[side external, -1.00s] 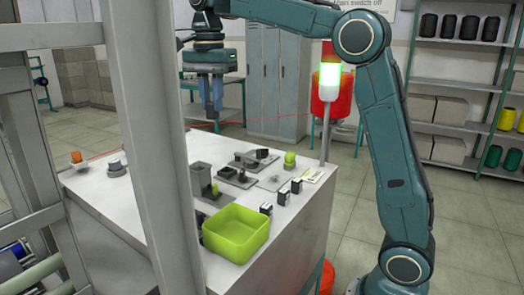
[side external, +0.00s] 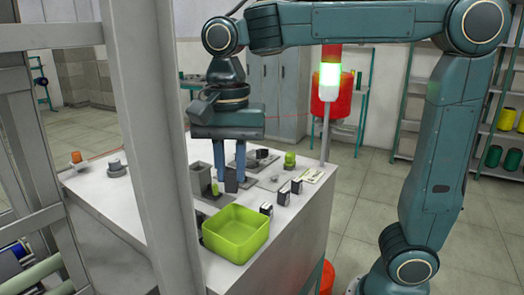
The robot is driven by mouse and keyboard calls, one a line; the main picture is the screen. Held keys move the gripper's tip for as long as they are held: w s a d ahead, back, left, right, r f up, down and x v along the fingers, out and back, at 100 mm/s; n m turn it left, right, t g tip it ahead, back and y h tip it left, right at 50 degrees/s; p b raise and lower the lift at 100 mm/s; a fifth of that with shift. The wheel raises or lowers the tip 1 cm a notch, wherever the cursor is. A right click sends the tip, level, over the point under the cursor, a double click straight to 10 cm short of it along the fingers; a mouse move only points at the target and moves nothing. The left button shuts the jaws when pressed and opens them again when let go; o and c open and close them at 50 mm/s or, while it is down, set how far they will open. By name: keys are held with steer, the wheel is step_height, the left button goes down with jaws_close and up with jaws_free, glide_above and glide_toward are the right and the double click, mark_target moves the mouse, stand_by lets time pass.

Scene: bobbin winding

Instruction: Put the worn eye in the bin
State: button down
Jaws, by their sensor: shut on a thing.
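My gripper (side external: 232,175) points straight down over the fixtures on the table, its two blue fingers shut on a small dark piece (side external: 231,183), which I take to be the worn eye. Wear on it is too small to see. The piece is low among the fixtures; I cannot tell whether it still touches the one below. A lime-green open box (side external: 236,247), which looks like the bin, stands at the table's front edge, in front of my gripper. I see nothing inside it, though part of its floor is hidden.
A grey upright block (side external: 200,180) with a small green part stands just left of my fingers. Several small dark blocks (side external: 283,197) stand to the right. A signal post (side external: 326,130) rises at the table's right edge. A grey frame post (side external: 158,150) hides part of the table.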

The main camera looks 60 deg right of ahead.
mark_target(234, 192)
steer(key=shift+s+a+f, duration=0.1)
steer(key=shift+s+f, duration=0.1)
steer(key=shift+s, duration=0.1)
steer(key=shift+f, duration=0.2)
steer(key=shift+f, duration=2.2)
steer(key=shift+f, duration=0.85)
stand_by(0.5)
steer(key=c, duration=1.2)
jaws_free()
steer(key=shift+c, duration=0.2)
steer(key=shift+r, duration=0.15)
steer(key=shift+r, duration=3.4)
